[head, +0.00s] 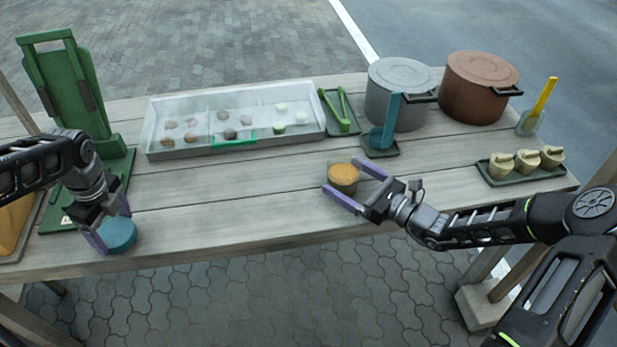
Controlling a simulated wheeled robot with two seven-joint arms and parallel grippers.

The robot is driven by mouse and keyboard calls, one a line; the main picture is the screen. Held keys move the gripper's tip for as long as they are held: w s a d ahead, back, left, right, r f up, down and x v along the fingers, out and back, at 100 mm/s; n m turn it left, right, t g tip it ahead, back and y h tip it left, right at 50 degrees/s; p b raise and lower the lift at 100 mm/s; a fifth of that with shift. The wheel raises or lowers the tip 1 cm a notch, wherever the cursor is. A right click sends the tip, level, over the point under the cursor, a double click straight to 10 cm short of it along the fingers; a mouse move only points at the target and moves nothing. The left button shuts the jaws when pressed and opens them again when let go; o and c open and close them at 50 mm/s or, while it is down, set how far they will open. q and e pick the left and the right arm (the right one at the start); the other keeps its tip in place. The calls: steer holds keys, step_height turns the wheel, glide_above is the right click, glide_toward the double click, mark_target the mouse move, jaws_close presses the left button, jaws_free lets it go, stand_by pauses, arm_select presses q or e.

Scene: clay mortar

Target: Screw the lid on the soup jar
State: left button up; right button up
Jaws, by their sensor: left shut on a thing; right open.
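The soup jar (344,175) stands upright on the table near its front edge, with orange-brown soup showing at its open top. My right gripper (343,184) is open, with its purple fingers on either side of the jar; I cannot tell whether they touch it. The round blue lid (118,233) is at the front left of the table. My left gripper (112,236) is shut on the lid, its purple fingers at the lid's sides. Whether the lid rests on the table or is slightly raised is hard to tell.
A clear-covered tray (180,152) with several small items lies at the back. Green tongs (343,112), a grey pot (400,92) and a brown pot (482,88) stand behind the jar. A green stand (65,85) is at left. The table (235,190) between lid and jar is clear.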

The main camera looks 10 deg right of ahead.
steer(key=shift+c, duration=0.3)
steer(key=c, duration=1.7)
arm_select(q)
steer(key=shift+r+p, duration=0.35)
arm_select(e)
step_height(320, 180, up, 10)
steer(key=shift+r, duration=0.1)
steer(key=o, duration=1.1)
jaws_close()
